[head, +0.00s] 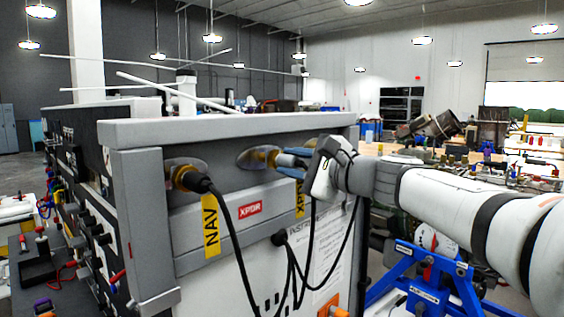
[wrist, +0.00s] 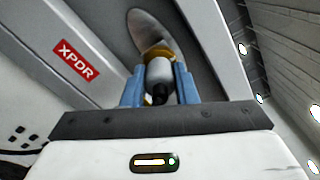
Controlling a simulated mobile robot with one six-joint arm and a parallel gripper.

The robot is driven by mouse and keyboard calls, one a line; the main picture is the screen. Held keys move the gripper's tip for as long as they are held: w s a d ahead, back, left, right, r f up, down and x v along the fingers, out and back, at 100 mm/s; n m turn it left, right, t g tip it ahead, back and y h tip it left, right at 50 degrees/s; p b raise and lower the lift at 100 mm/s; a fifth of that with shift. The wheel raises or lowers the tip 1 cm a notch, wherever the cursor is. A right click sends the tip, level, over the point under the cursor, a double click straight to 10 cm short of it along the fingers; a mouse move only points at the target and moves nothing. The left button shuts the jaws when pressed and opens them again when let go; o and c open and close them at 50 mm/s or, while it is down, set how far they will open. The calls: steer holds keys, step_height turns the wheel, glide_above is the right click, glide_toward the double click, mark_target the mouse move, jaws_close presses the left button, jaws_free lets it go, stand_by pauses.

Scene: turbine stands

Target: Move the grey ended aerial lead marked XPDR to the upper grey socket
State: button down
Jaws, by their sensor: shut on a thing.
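My gripper (head: 292,162) is at the upper right of the grey cabinet's side, its blue fingers shut on the grey end of a lead (wrist: 158,72). A yellow tag (head: 300,197), partly hidden by my gripper and starting with "XP", hangs below it. The grey end lines up with a brass-ringed socket (head: 258,158) on an oval metal plate, and seems to touch it. I cannot tell whether it is seated. The wrist view shows the plate (wrist: 146,30) just beyond the grey end. A black-ended lead (head: 192,180) with a yellow NAV tag (head: 211,225) sits in the left socket.
A red XPDR label (head: 250,209) is on the cabinet (head: 225,130) between the sockets. White aerial rods (head: 180,90) stand on top. A blue stand (head: 430,280) is at the right, below my arm.

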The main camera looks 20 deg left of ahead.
mark_target(296, 163)
steer(key=shift+d, duration=0.1)
steer(key=shift+s+d+b, duration=0.2)
steer(key=shift+d+b, duration=0.1)
steer(key=shift+d, duration=0.15)
steer(key=shift+d, duration=0.1)
steer(key=shift+b+v, duration=0.45)
steer(key=shift+v, duration=1)
